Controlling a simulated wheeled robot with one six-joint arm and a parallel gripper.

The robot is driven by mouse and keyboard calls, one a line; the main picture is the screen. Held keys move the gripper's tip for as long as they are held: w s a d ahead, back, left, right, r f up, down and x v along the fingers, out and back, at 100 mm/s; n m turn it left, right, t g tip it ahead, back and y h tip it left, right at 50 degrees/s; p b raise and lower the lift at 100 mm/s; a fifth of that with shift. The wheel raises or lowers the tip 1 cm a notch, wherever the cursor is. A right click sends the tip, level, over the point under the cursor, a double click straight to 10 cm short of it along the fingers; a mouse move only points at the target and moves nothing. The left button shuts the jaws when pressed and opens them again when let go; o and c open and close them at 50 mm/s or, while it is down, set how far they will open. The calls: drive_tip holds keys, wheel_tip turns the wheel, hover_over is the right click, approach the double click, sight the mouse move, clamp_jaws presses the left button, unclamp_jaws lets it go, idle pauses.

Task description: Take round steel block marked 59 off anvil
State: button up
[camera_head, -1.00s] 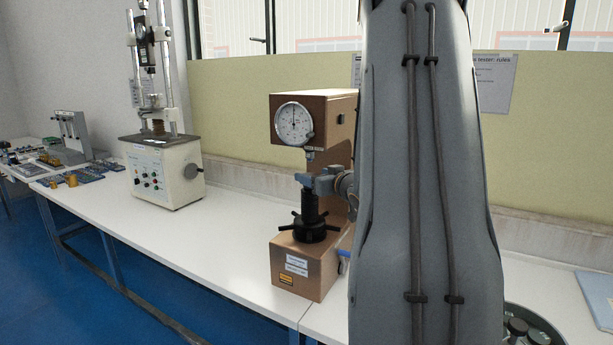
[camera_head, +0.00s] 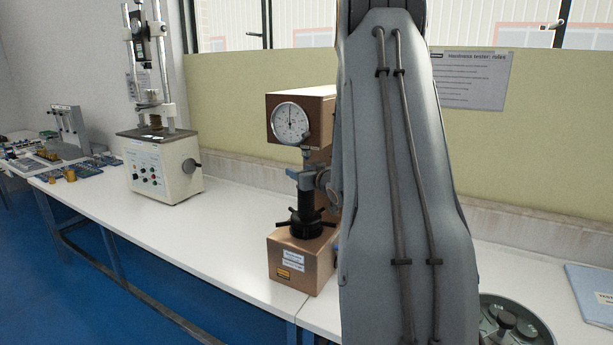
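The brown hardness tester (camera_head: 300,262) stands on the white bench, its round dial (camera_head: 291,122) facing me. Its black anvil post and handwheel (camera_head: 306,216) rise from the base. My gripper (camera_head: 298,174) is at the top of the post, just under the indenter (camera_head: 307,153). My grey arm hides most of the gripper and the tester's right side. I cannot make out the round steel block or its mark; it is too small or hidden by the gripper. Whether the fingers are closed on it does not show.
A white testing machine (camera_head: 162,168) stands further left on the bench (camera_head: 228,221). Small parts lie at the far left. A round dark tray (camera_head: 508,330) and a blue-grey booklet (camera_head: 592,292) are at the lower right. The bench left of the tester is clear.

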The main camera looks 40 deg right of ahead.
drive_tip(key=c, duration=0.8)
drive_tip(key=shift+r, duration=0.15)
